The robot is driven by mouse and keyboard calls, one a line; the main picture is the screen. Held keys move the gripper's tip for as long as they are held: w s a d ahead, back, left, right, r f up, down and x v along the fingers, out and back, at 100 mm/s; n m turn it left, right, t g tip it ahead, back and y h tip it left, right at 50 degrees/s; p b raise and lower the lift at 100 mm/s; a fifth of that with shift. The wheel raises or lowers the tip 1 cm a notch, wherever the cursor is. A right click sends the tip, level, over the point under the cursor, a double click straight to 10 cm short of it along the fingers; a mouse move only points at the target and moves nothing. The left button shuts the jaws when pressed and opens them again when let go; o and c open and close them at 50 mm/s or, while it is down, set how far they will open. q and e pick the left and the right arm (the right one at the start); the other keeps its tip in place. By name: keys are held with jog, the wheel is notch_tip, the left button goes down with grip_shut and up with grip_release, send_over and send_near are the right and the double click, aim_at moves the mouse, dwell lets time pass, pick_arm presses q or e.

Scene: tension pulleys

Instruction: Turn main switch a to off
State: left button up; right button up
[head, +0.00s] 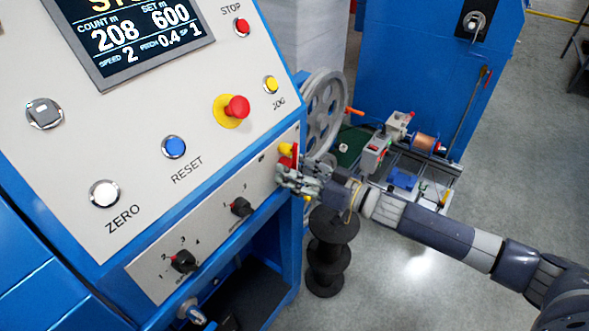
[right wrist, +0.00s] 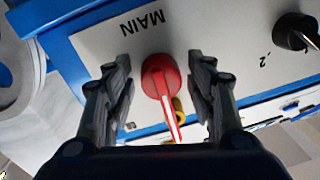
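The main switch is a red rotary knob (right wrist: 158,82) with a white pointer line, on a pale panel by an upside-down MAIN label (right wrist: 142,24) in the right wrist view. A yellow part shows beside the knob. My right gripper (right wrist: 163,75) is open, with one finger on each side of the knob and visible gaps between. In the head view the right gripper (head: 297,176) is at the panel's right end, hiding most of the red switch (head: 294,153). Its off mark cannot be read. My left gripper is not in view.
Black selector knobs (head: 241,207) sit on the same lower panel (head: 215,222). A red emergency button (head: 236,107) is above. A grey pulley wheel (head: 323,112) stands just behind the switch, and black spools (head: 332,250) stand below my right arm. Open floor lies to the right.

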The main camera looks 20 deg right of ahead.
grip_shut()
jog(key=shift+n, duration=0.3)
jog(key=n+p, duration=0.1)
jog(key=n, duration=0.2)
jog(key=shift+r+n+p, duration=0.1)
jog(key=shift+n+p, duration=0.3)
jog(key=n+p, duration=0.1)
jog(key=n, duration=0.3)
jog(key=shift+n, duration=0.6)
jog(key=shift+o, duration=1.9)
grip_release()
jog(key=shift+d, duration=0.1)
